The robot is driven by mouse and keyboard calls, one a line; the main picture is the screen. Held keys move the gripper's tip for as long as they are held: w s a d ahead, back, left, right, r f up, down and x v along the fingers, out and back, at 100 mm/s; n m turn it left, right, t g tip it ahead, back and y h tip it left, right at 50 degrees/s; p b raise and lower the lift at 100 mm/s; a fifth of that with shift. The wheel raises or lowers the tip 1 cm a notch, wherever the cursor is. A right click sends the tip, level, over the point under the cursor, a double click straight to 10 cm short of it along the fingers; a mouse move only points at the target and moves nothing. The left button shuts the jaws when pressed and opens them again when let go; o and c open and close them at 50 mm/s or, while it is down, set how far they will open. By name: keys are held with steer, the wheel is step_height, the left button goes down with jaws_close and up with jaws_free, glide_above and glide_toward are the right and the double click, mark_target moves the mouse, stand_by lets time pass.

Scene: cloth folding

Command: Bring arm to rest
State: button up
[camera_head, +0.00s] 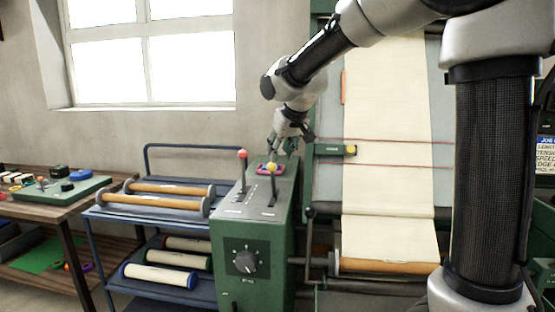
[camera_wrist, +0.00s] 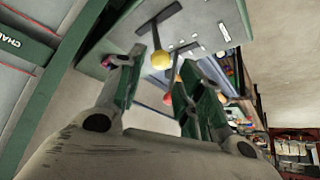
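My arm reaches from the upper right down to the left in the head view. My gripper (camera_head: 281,149) hangs over the back part of the green control box (camera_head: 240,240). In the wrist view its two fingers stand apart and my gripper (camera_wrist: 158,68) looks empty. A lever with a yellow knob (camera_head: 271,168) and one with a red knob (camera_head: 242,154) rise from the box top. The yellow knob (camera_wrist: 161,60) appears between the fingertips in the wrist view; I cannot tell whether they touch it.
A cream cloth (camera_head: 388,130) runs down the machine to a wooden roller (camera_head: 385,266), right of the box. A blue cart (camera_head: 150,221) with several rollers stands left of it. A wooden table (camera_head: 50,205) with tools stands farther left.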

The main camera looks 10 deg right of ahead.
steer(key=shift+s+r, duration=0.1)
steer(key=shift+r, duration=0.1)
steer(key=s+d+f+g, duration=0.3)
steer(key=s+d+f, duration=0.15)
steer(key=s, duration=0.45)
steer(key=s+d+m, duration=0.1)
steer(key=s+d, duration=0.4)
steer(key=s, duration=0.7)
steer(key=s+d+m+h, duration=0.1)
steer(key=s+d, duration=0.5)
steer(key=s, duration=0.7)
steer(key=shift+s+f, duration=0.25)
steer(key=shift+d, duration=0.1)
steer(key=shift+c, duration=0.3)
